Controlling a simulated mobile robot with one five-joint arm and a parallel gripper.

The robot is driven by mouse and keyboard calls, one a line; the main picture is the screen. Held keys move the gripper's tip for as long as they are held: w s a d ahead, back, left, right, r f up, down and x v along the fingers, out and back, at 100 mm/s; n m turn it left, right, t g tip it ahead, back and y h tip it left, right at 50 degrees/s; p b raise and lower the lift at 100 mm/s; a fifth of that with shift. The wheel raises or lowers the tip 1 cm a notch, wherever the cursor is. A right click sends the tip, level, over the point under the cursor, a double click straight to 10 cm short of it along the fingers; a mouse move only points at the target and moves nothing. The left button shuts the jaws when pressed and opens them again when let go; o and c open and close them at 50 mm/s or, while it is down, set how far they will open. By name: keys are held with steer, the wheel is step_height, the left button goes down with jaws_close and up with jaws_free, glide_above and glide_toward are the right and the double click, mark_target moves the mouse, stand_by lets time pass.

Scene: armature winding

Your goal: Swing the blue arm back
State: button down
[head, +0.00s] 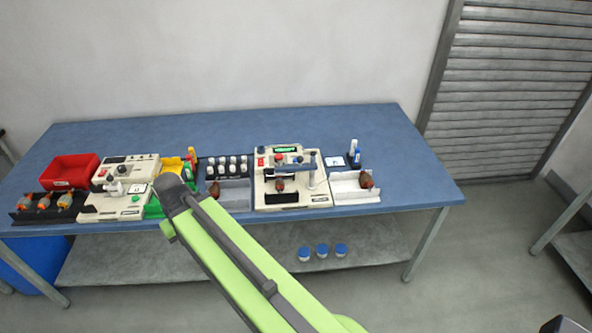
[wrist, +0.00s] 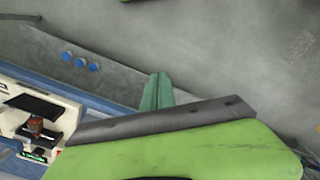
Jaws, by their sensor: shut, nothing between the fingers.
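The cream winding machine (head: 320,200) stands right of the middle of the blue bench in the head view. A small grey-blue arm (head: 294,166) lies across its upper front, near a red knob and an upright post with a grey cap. A reddish-brown armature (head: 280,186) sits below it. Part of this machine also shows at the lower left of the wrist view (wrist: 12,119). My gripper's green fingers (wrist: 157,88) show closed together and empty in the wrist view, apart from the machine. I cannot make out the gripper in the head view.
My green arm crosses the lower middle of the head view. Left of the machine are a red bin (head: 69,171), a second cream machine (head: 110,207) and racks of small parts. Several blue-lidded jars (head: 322,250) sit below.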

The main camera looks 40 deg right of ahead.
steer(key=w+d+r+n+t+y+p, duration=0.1)
steer(key=d+n, duration=0.1)
steer(key=d, duration=0.7)
steer(key=w+d+r+n+t+y, duration=0.1)
steer(key=d+n+t, duration=0.1)
steer(key=d, duration=0.7)
steer(key=s+d+r+n+t, duration=0.1)
steer(key=s+d, duration=0.1)
steer(key=d, duration=0.6)
steer(key=s+d+r+n+t+h, duration=0.1)
steer(key=s+d+r+n+t, duration=0.1)
steer(key=d, duration=0.6)
steer(key=s+d+r+n+t+p, duration=0.1)
steer(key=s+d+n, duration=0.1)
steer(key=d, duration=0.6)
steer(key=shift+s+d+r+h, duration=0.3)
steer(key=shift+s+r+h, duration=0.05)
steer(key=shift+r+h, duration=0.05)
